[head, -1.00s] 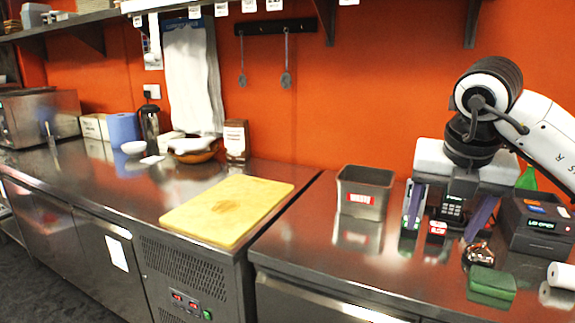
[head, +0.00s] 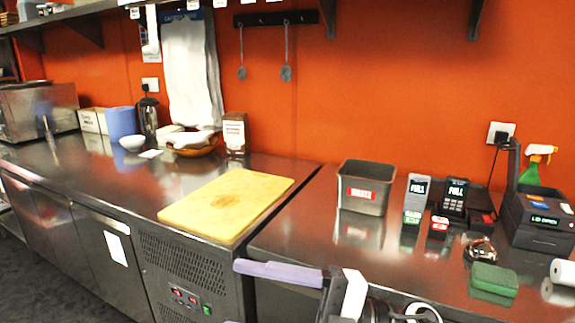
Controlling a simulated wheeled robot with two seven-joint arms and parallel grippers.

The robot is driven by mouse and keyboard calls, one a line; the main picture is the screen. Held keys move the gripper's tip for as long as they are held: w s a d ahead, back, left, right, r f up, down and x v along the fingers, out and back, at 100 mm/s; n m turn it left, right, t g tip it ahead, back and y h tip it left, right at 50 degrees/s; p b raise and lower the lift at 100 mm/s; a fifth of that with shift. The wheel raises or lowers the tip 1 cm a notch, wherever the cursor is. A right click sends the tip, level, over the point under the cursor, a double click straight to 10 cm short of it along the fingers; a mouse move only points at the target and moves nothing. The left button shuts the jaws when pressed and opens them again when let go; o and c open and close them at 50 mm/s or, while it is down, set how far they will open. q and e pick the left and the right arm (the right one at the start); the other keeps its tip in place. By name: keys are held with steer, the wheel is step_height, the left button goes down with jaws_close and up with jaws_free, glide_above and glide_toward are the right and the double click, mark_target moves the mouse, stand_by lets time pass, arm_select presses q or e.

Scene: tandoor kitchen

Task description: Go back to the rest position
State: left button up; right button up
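My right gripper (head: 236,294) is low at the bottom middle, in front of the counter edge. One pale purple finger points left, and a small bit of the other shows at the bottom edge; they are wide apart with nothing seen between them. Two card terminals stand upright side by side on the right counter, a grey one (head: 417,190) and a black one (head: 455,197), both screens reading "FULL". A green label shows at the foot of the grey one and a red label by the black one. The gripper is well clear of both. My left gripper is out of view.
A grey waste bin (head: 364,190) stands left of the terminals. A receipt printer (head: 540,218), spray bottle (head: 532,172), green sponge (head: 493,280) and paper roll (head: 563,273) are at right. A yellow cutting board (head: 228,205) lies on the left counter.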

steer(key=w+d+f+m+t+h, duration=0.2)
steer(key=d+f+m+t+h, duration=0.5)
steer(key=f+m, duration=0.4)
steer(key=w+d+f+m+t+h, duration=0.2)
steer(key=d+f+m+t+h, duration=0.45)
steer(key=m, duration=0.55)
steer(key=s+d+f+m+g+h, duration=0.2)
steer(key=s+d+f+m+g, duration=0.1)
steer(key=s+f, duration=0.6)
steer(key=s+d+f+m+g+h, duration=0.2)
steer(key=s+d+f, duration=0.3)
steer(key=s+f, duration=0.5)
step_height(320, 180, down, 5)
steer(key=shift+r+m+g, duration=0.1)
steer(key=shift+m+g, duration=0.5)
steer(key=shift+g, duration=0.15)
steer(key=shift+d, duration=0.1)
